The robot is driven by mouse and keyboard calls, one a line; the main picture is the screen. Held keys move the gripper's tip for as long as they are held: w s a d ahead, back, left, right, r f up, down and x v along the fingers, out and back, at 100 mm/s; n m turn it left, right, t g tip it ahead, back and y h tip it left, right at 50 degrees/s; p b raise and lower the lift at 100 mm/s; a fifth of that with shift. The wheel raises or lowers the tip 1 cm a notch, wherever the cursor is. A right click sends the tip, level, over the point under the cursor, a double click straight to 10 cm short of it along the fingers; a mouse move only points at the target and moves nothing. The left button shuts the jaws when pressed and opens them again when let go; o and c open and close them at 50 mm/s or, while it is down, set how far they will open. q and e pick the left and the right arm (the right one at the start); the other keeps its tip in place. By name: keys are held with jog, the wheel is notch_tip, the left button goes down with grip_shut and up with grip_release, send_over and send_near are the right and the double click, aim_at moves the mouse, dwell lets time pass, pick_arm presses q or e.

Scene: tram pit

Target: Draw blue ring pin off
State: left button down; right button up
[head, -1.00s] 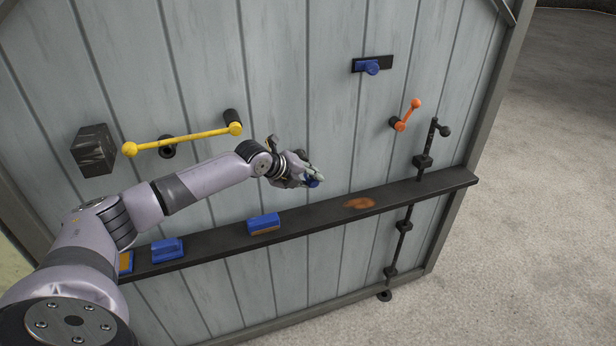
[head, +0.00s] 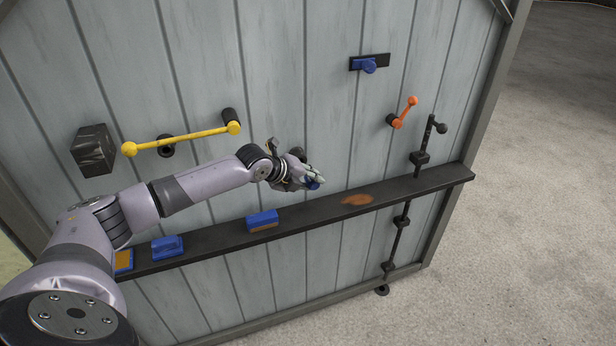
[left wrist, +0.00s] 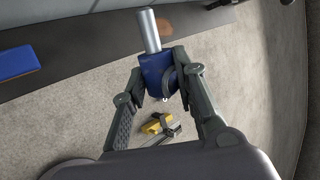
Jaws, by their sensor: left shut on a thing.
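The blue ring pin (left wrist: 158,76) is in my left gripper (left wrist: 155,88). A dark fitting (head: 296,154) shows partly behind the gripper. My right gripper is not in view.
The dark ledge (head: 410,186) carries several blue blocks, one here (head: 262,220). Open floor lies right.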

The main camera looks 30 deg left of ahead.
pick_arm(q)
jog(key=shift+r, duration=0.1)
jog(key=shift+r+p, duration=3.4)
jog(key=shift+r, duration=0.55)
